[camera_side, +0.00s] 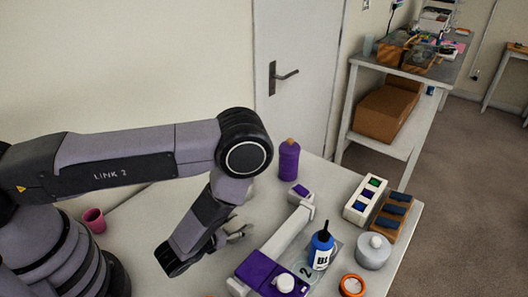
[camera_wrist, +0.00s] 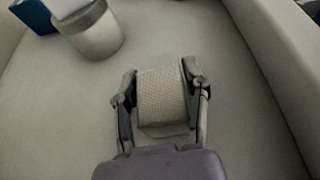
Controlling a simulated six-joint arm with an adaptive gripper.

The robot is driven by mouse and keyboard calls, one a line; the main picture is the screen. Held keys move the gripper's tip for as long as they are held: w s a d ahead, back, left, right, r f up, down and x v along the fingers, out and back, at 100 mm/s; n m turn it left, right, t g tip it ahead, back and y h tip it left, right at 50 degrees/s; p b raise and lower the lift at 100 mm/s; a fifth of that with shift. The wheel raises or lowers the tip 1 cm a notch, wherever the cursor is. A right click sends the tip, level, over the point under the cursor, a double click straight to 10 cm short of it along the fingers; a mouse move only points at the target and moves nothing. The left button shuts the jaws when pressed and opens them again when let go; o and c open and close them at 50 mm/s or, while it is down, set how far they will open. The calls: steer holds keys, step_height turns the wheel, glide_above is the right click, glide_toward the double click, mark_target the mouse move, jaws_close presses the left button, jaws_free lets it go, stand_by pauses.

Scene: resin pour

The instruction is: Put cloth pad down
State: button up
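The cloth pad (camera_wrist: 162,95) is a pale, woven block in the wrist view. It sits between the two fingers of my gripper (camera_wrist: 160,82), with a finger against each side. My gripper appears shut on it. In the side view my gripper (camera_side: 238,232) is low over the table, left of the purple-topped device; the pad is too small and hidden to make out there. The pad's height above the pale surface is hard to tell.
The table (camera_side: 185,282) holds a purple bottle (camera_side: 289,160), a white-and-purple device (camera_side: 262,272), a blue bottle (camera_side: 321,250), a grey lidded pot (camera_side: 373,252), an orange-rimmed jar (camera_side: 352,286), racks (camera_side: 365,199) and a pink cup (camera_side: 95,220). A grey container (camera_wrist: 95,35) shows in the wrist view.

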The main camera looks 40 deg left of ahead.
steer(key=o, duration=0.3)
